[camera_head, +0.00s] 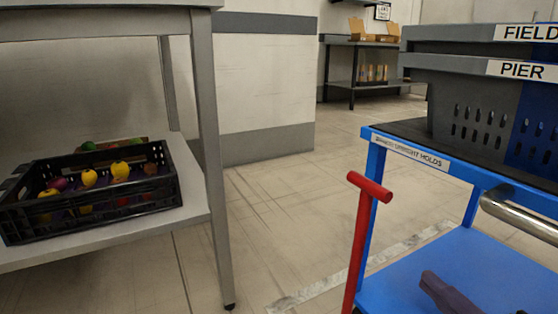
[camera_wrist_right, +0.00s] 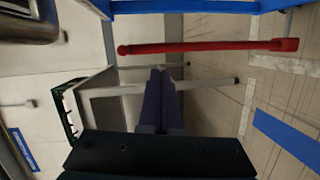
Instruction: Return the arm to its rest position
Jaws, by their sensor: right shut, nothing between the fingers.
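My right gripper (camera_head: 432,281) shows at the bottom right of the head view, in front of the blue cart's lower deck. In the right wrist view its two dark purple fingers (camera_wrist_right: 160,78) lie together, shut with nothing between them. The picture there is turned on its side. No object touches the fingertips. My left gripper is in neither view.
The blue cart (camera_head: 420,158) carries grey crates (camera_head: 455,62) labelled FIELD and PIER. A red T-shaped post (camera_head: 360,235) stands at its corner. A grey table (camera_head: 205,120) at left holds a black fruit crate (camera_head: 120,202). Floor between them is clear.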

